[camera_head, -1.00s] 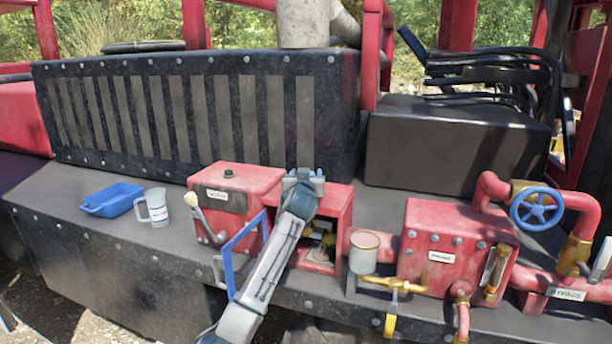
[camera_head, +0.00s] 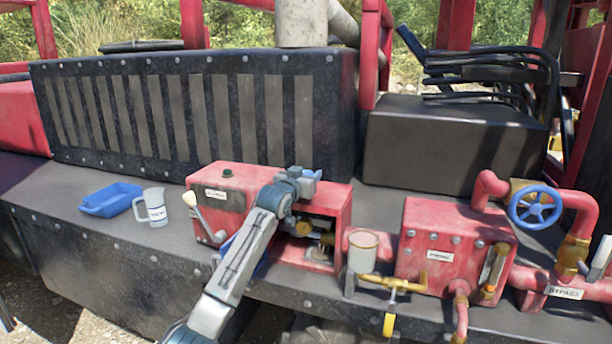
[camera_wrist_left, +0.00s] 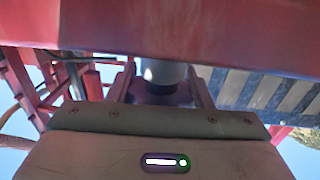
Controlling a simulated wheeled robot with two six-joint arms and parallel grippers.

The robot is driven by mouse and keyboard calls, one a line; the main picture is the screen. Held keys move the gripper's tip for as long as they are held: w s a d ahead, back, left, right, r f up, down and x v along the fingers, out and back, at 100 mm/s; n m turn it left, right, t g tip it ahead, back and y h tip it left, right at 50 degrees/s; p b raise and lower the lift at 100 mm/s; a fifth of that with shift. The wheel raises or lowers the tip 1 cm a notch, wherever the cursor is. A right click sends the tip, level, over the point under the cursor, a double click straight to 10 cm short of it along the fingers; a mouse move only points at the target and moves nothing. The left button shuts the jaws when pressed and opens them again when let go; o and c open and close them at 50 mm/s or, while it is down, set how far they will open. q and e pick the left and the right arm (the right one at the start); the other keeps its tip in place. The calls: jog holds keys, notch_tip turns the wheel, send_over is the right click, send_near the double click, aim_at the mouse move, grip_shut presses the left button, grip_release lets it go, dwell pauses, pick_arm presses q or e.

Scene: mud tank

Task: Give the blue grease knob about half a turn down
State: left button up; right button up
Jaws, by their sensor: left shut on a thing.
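My left gripper (camera_head: 308,174) is at the upper edge of the open-fronted red box (camera_head: 340,205), its arm reaching up from below. In the left wrist view its two fingers (camera_wrist_left: 163,78) stand on both sides of a pale grey-blue round part, which I take to be the blue grease knob (camera_wrist_left: 163,72). The gripper is shut on it. In the head view the knob is hidden by the gripper and wrist, so its turn angle does not show. My right gripper is not in view.
Brass fittings (camera_head: 325,238) sit inside the box. A lever (camera_head: 200,215) stands on its left. A cup (camera_head: 362,252) and brass valve (camera_head: 393,283) are to the right. A blue tray (camera_head: 110,200) and a jug (camera_head: 152,207) stand on the deck at left.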

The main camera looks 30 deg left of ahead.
pick_arm(q)
jog(key=shift+m+h, duration=0.3)
jog(key=shift+h, duration=0.2)
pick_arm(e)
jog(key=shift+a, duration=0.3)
pick_arm(q)
jog(key=shift+d, duration=0.1)
jog(key=o, duration=1)
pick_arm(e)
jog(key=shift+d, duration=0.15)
pick_arm(q)
jog(key=shift+s, duration=0.1)
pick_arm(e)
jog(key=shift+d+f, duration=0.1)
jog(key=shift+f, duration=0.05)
pick_arm(q)
jog(key=shift+s+f+b, duration=0.1)
jog(key=shift+s+b, duration=0.15)
jog(key=shift+b, duration=0.05)
jog(key=s+b, duration=0.1)
jog(key=s, duration=0.2)
jog(key=s+b, duration=0.2)
jog(key=s, duration=0.1)
jog(key=s+d+b, duration=0.1)
jog(key=s+b, duration=0.1)
jog(key=s, duration=0.2)
jog(key=shift+s, duration=0.1)
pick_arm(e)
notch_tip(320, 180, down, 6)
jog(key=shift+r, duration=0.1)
